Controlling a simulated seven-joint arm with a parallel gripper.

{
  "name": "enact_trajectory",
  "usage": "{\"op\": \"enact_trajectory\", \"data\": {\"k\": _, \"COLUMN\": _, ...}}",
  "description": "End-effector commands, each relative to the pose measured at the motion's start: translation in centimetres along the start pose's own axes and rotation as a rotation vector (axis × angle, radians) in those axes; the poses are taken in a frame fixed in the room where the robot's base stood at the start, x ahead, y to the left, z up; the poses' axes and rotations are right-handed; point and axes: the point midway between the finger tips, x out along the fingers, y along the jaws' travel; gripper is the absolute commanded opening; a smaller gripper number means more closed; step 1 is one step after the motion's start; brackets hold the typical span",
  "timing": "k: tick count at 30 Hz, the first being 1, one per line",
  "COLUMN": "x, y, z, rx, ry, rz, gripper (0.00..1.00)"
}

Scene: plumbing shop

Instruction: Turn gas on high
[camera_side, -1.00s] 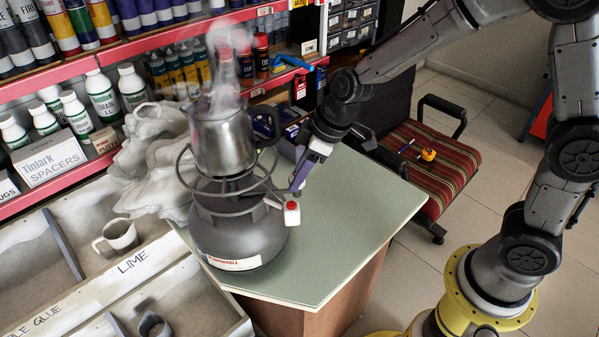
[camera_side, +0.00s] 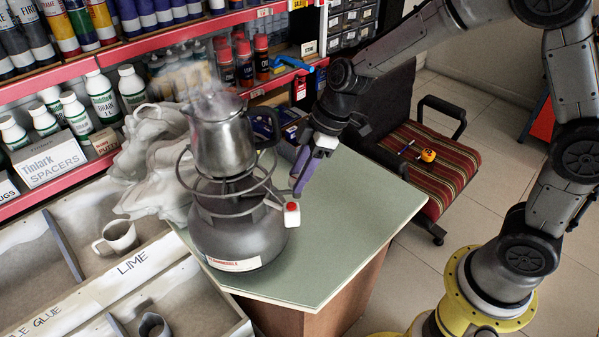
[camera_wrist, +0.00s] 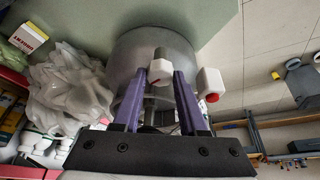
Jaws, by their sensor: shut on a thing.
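A grey gas cylinder (camera_side: 238,240) with a "flammable" label stands on the green table. Its rounded body fills the upper middle of the wrist view (camera_wrist: 150,45). A steaming metal pot (camera_side: 222,145) sits on the burner ring above it. A white knob (camera_wrist: 158,72) with a red mark sits on a short grey stem at the cylinder's side. A white block with a red button (camera_side: 291,214) is beside it, and shows right of my fingers in the wrist view (camera_wrist: 211,82). My gripper (camera_side: 297,190) has its purple fingers shut on the white knob, one on each side.
The green table (camera_side: 345,225) is clear to the right of the cylinder. A crumpled white mass (camera_side: 160,165) touches its left side area. Shelves with bottles (camera_side: 102,98) stand behind. Bins with a mug (camera_side: 118,238) lie at left, a striped chair (camera_side: 430,160) at right.

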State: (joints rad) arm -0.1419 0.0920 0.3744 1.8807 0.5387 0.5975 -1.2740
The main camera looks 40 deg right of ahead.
Motion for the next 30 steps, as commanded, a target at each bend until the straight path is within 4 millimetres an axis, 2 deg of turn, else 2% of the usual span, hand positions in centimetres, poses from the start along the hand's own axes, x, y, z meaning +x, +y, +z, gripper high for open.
{"op": "enact_trajectory", "data": {"k": 5, "x": -0.1, "y": 0.0, "z": 0.0, "rx": 0.000, "ry": 0.000, "rz": 0.001, "gripper": 0.00}}
{"op": "enact_trajectory", "data": {"k": 6, "x": -0.1, "y": 0.0, "z": 0.0, "rx": 0.000, "ry": 0.000, "rz": 0.001, "gripper": 0.47}}
{"op": "enact_trajectory", "data": {"k": 10, "x": -0.1, "y": 0.0, "z": 0.0, "rx": 0.001, "ry": 0.000, "rz": 0.001, "gripper": 0.70}}
{"op": "enact_trajectory", "data": {"k": 22, "x": -0.6, "y": 0.0, "z": -0.1, "rx": 0.001, "ry": 0.002, "rz": 0.002, "gripper": 0.72}}
{"op": "enact_trajectory", "data": {"k": 26, "x": -2.4, "y": 0.1, "z": -0.1, "rx": 0.001, "ry": 0.004, "rz": 0.005, "gripper": 0.72}}
{"op": "enact_trajectory", "data": {"k": 30, "x": -5.4, "y": 0.1, "z": -0.1, "rx": 0.001, "ry": 0.005, "rz": 0.007, "gripper": 0.72}}
